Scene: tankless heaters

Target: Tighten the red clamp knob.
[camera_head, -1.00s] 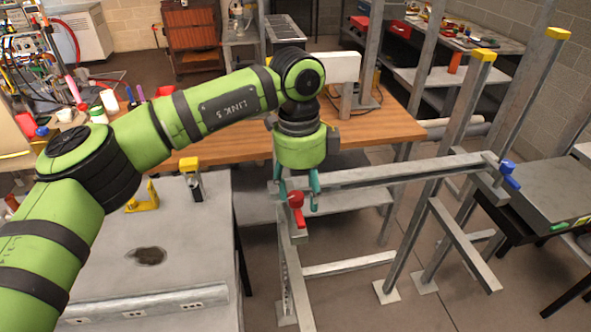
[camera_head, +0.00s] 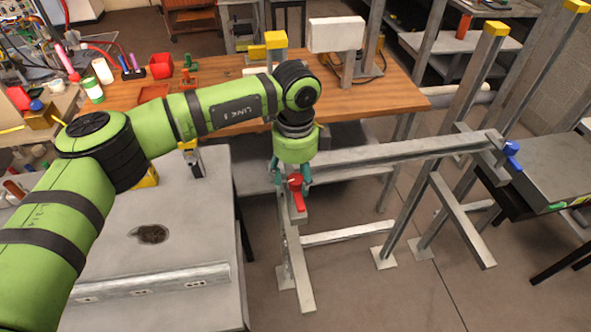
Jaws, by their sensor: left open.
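The red clamp knob (camera_head: 296,190) sits at the left end of the grey metal frame (camera_head: 395,152), on top of its upright. Its handle points down toward the front. My left gripper (camera_head: 293,180) points down from above at the knob, with its teal fingers apart on either side of the knob's top. I cannot tell whether the fingers touch it. A blue clamp knob (camera_head: 511,154) is at the right end of the same frame. My right gripper is not in view.
A grey table (camera_head: 190,260) with a dark hole stands at the left. Behind is a wooden bench (camera_head: 385,98) with a white box (camera_head: 336,34). Floor in front of the frame is clear.

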